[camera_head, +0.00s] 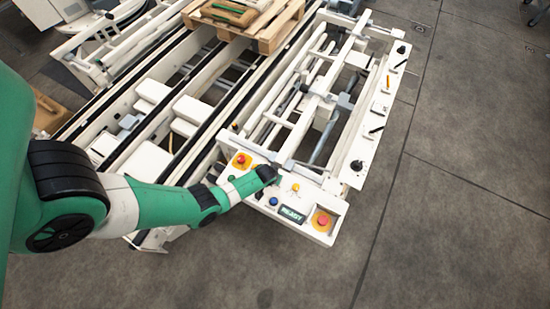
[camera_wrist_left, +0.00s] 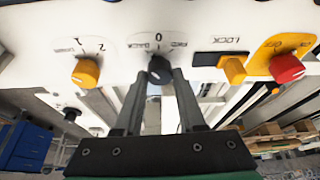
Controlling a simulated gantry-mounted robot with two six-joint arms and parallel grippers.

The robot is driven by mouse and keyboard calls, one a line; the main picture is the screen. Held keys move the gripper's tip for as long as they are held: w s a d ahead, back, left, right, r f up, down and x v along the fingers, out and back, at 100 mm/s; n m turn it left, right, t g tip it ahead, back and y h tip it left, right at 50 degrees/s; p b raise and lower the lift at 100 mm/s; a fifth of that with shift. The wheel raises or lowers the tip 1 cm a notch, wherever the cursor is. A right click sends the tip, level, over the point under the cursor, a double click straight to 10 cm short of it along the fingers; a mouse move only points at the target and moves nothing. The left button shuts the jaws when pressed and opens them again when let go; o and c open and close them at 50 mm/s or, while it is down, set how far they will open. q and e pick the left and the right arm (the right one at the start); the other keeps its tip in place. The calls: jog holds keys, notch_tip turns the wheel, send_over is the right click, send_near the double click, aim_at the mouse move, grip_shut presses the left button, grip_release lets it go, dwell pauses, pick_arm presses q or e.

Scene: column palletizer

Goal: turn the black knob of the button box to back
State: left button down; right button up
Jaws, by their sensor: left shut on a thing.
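The white button box (camera_head: 256,204) stands at the near end of the conveyor frame in the head view. Its black knob (camera_wrist_left: 159,70) shows in the left wrist view, below a "0" mark with small lettering on either side, too small to read. My left gripper (camera_wrist_left: 159,76) is shut on the black knob, with one finger on each side of it. In the head view my left gripper (camera_head: 269,174) reaches in from the left to the box panel and hides the knob. The knob's exact pointing direction is hard to tell. My right gripper is not in view.
A yellow knob (camera_wrist_left: 86,71), a yellow lock switch (camera_wrist_left: 233,70) and a red button (camera_wrist_left: 287,68) sit beside the black knob. The panel also has a blue button (camera_head: 273,201) and a READY display (camera_head: 292,215). A wooden pallet (camera_head: 270,32) stands on the conveyor.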

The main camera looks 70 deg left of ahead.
pick_arm(q)
jog(key=shift+n+g+b, duration=0.3)
jog(key=shift+n, duration=0.6)
jog(key=c, duration=0.5)
grip_release()
jog(key=p+v, duration=1)
jog(key=v, duration=0.1)
jog(key=shift+d+r, duration=0.3)
